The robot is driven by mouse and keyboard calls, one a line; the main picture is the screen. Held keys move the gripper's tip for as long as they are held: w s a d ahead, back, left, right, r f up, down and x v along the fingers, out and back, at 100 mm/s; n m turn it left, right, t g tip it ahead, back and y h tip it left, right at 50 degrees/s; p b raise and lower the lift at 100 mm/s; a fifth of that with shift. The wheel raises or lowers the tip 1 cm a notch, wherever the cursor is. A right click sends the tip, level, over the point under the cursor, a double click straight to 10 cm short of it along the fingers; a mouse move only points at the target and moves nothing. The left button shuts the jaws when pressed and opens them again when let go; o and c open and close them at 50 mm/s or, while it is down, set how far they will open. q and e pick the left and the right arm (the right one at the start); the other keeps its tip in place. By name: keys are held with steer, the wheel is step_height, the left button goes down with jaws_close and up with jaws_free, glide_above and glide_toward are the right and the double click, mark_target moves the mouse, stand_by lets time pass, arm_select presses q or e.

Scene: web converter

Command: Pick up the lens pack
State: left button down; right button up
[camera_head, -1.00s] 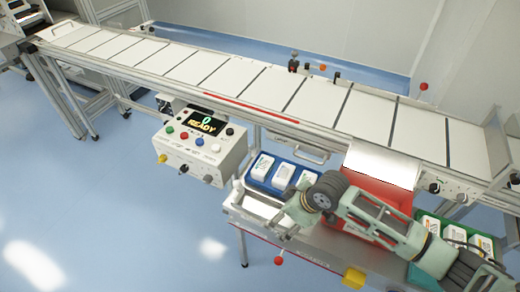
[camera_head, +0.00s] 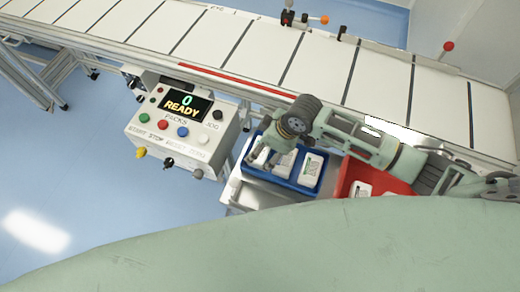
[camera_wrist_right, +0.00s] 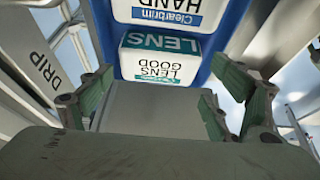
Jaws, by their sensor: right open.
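In the head view the right gripper (camera_head: 262,160) is over the left part of the blue tray (camera_head: 283,182). It hides part of the packs there, so I cannot tell which is the lens pack. My left gripper is not in view.
A white pack reading Clearbrim HAND (camera_wrist_right: 178,12) is beyond the lens pack. A red tray (camera_head: 392,183) is right of the blue one. The conveyor (camera_head: 240,50) runs behind; a control box (camera_head: 180,128) stands left.

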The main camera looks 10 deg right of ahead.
steer(key=x, duration=0.3)
steer(key=shift+w+f, duration=0.15)
steer(key=shift+f, duration=0.2)
steer(key=c, duration=0.5)
steer(key=shift+c, duration=2)
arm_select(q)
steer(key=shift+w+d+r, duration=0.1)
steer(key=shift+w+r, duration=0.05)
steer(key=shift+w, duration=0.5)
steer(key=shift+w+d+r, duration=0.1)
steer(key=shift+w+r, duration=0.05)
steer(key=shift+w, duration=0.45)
